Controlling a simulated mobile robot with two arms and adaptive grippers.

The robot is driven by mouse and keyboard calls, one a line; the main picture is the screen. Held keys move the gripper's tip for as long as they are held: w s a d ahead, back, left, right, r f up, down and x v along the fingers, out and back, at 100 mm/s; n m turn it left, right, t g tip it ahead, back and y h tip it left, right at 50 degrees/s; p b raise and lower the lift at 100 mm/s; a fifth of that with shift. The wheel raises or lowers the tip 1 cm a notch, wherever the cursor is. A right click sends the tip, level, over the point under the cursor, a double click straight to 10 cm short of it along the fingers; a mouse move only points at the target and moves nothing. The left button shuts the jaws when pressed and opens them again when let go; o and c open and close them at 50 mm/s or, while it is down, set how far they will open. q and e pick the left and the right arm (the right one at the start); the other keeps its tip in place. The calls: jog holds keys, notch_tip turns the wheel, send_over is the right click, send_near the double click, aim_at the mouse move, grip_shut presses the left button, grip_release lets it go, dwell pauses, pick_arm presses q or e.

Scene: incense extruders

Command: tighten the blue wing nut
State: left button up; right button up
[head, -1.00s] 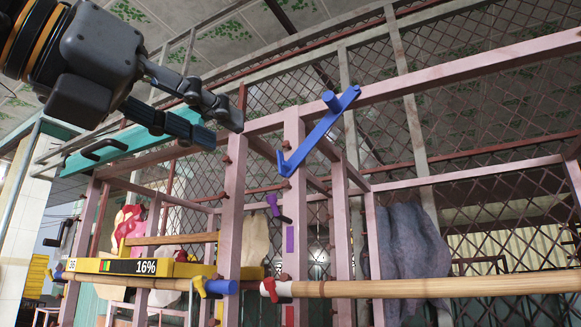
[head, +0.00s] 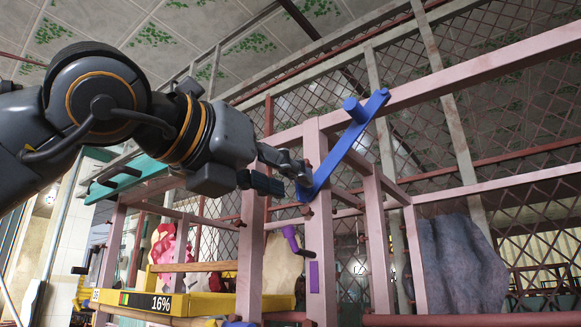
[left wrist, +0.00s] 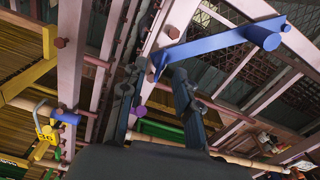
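A long blue bar (head: 345,147) slants across a pink post, with a round blue peg near its upper right end. Its lower left end has a short bent tab, which also shows in the left wrist view (left wrist: 156,66). No separate blue wing nut shows clearly; this blue piece is the one by my gripper. My left gripper (head: 293,180) is open, with its fingertips close to the bar's lower end. In the left wrist view its fingers (left wrist: 157,76) are apart, with the tab between and just beyond the tips. Contact cannot be told. My right gripper is not in view.
Pink posts (head: 250,245) and rails form a frame around the bar. A purple crank (head: 295,240) sticks out below the gripper. A yellow unit (head: 205,303) with a 16% display stands lower left. Grey cloth (head: 460,262) hangs at right. A blue cylinder (left wrist: 65,116) sits beside a yellow part.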

pick_arm(q)
jog(key=shift+w+d+r, duration=0.15)
jog(key=shift+w+d, duration=0.1)
jog(key=shift+w, duration=0.2)
jog(key=shift+w+d, duration=0.2)
jog(key=shift+w, duration=0.1)
jog(key=shift+c, duration=0.2)
jog(key=shift+s, duration=0.15)
grip_shut()
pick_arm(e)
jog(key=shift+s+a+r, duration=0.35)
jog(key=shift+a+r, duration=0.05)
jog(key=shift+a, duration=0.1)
